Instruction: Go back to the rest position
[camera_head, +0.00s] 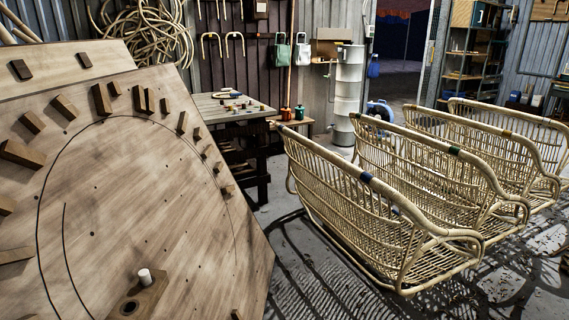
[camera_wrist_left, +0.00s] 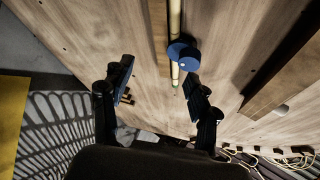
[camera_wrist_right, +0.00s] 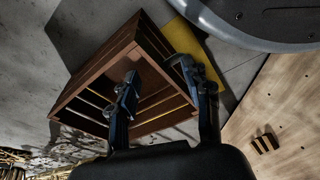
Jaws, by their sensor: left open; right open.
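My left gripper (camera_wrist_left: 160,88) shows in the left wrist view, with its two dark fingers apart and nothing held between them. Beyond them is the wooden bending board, with a pale rattan pole (camera_wrist_left: 175,20) and a round blue knob (camera_wrist_left: 183,55) by the pole. My right gripper (camera_wrist_right: 157,76) is open in the right wrist view, with a brown slatted wooden crate (camera_wrist_right: 95,70) behind its fingers. In the head view the large tilted bending board (camera_head: 150,200) fills the left side, with several wooden blocks and a drawn curve. Neither gripper shows in the head view.
Several rattan seats (camera_head: 370,210) stand in a row at the right. A small workbench (camera_head: 230,107) with small items stands behind the board. A shelf (camera_head: 475,50) is at the back right. Shadowed floor (camera_head: 320,270) lies open between board and seats.

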